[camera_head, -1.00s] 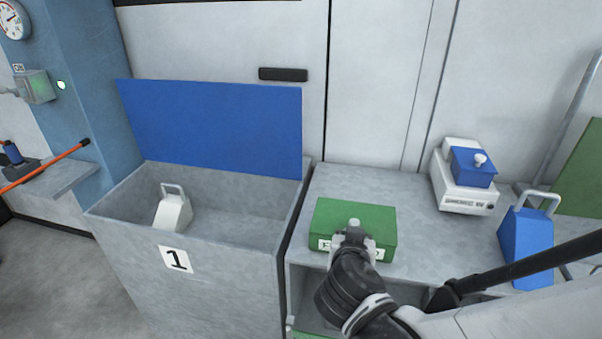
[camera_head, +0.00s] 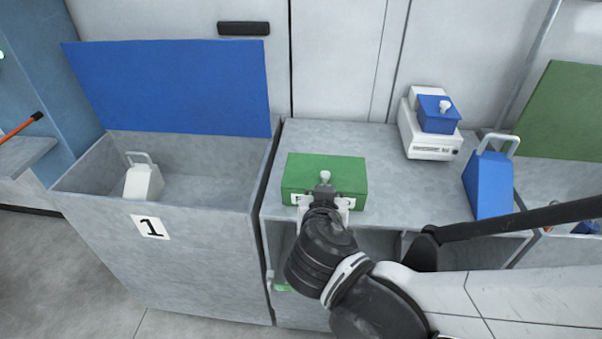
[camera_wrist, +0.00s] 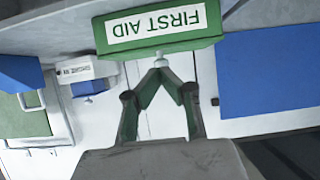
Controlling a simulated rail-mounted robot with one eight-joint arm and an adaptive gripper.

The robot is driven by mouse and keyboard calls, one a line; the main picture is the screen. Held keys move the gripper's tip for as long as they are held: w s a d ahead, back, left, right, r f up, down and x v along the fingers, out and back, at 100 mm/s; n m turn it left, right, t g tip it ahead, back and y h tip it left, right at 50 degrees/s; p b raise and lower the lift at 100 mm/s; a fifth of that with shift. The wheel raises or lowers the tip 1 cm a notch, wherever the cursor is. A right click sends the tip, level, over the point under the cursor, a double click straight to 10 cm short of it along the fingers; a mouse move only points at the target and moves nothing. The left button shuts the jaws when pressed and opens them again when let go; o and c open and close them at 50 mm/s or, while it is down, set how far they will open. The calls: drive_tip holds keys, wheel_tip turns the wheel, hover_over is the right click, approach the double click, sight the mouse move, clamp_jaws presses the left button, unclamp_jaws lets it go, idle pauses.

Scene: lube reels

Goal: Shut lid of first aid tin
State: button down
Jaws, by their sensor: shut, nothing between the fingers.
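The green first aid tin (camera_head: 296,176) stands on the grey counter, and its lid looks down, with no gap visible. A pale knob (camera_head: 325,176) shows on its lid. My gripper (camera_head: 323,190) is shut and empty, in front of the tin, and hides the middle of its label. In the wrist view, which is upside down, the tin (camera_wrist: 160,43) shows its FIRST AID label. My shut fingertips (camera_wrist: 160,68) appear right by the knob; I cannot tell whether they touch it.
Bin 1 (camera_head: 85,200) with a raised blue lid (camera_head: 170,85) stands left, holding a white handled object (camera_head: 143,182). A white device with a blue box (camera_head: 430,125) and a blue handled container (camera_head: 488,185) stand right. Counter space between tin and device is clear.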

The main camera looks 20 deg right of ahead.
drive_tip(key=v, duration=0.7)
idle(0.4)
